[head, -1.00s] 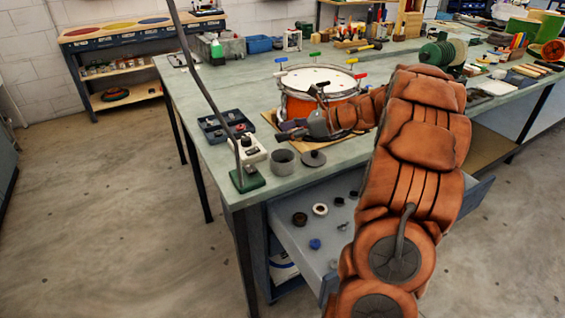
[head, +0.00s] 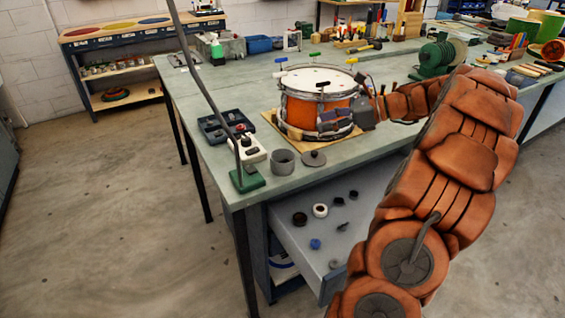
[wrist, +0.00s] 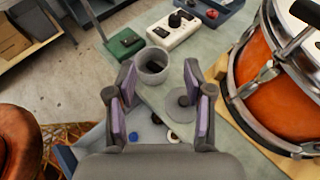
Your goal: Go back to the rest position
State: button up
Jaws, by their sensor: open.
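My gripper (wrist: 161,105) is open in the wrist view, with its two padded fingers apart and nothing between them. In the head view my gripper (head: 338,120) is in front of the orange drum (head: 310,102), near its lower right side. The drum (wrist: 275,95) fills the right of the wrist view. A grey cup (head: 283,162) and a round grey lid (head: 313,158) stand on the bench near its front edge. In the wrist view the cup (wrist: 153,60) holds something dark.
The drum sits on a wooden board (head: 290,136) on the bench (head: 200,95). A white control box (head: 252,150), a blue tray (head: 212,128) and a green lamp base (head: 247,181) stand at the left. An open drawer (head: 285,238) with several small parts juts out below.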

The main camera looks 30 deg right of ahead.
dwell(0.4)
jog(key=s+a+n+g+h+p, duration=0.15)
jog(key=s+a+n+g, duration=0.35)
jog(key=a, duration=0.8)
jog(key=s+a+n+g+y+p, duration=0.1)
jog(key=s+a+n+g+p, duration=0.15)
jog(key=a+n, duration=0.8)
jog(key=s+a+n+g+h+p, duration=0.3)
jog(key=s+a+n+g+h, duration=0.1)
jog(key=s+a, duration=0.7)
jog(key=s+d+f+n+h+p, duration=0.1)
jog(key=s+n+h, duration=0.3)
jog(key=s+n, duration=0.4)
jog(key=s+d+p, duration=0.1)
jog(key=s, duration=0.2)
jog(key=shift+d+f+h, duration=0.25)
jog(key=shift+h, duration=0.1)
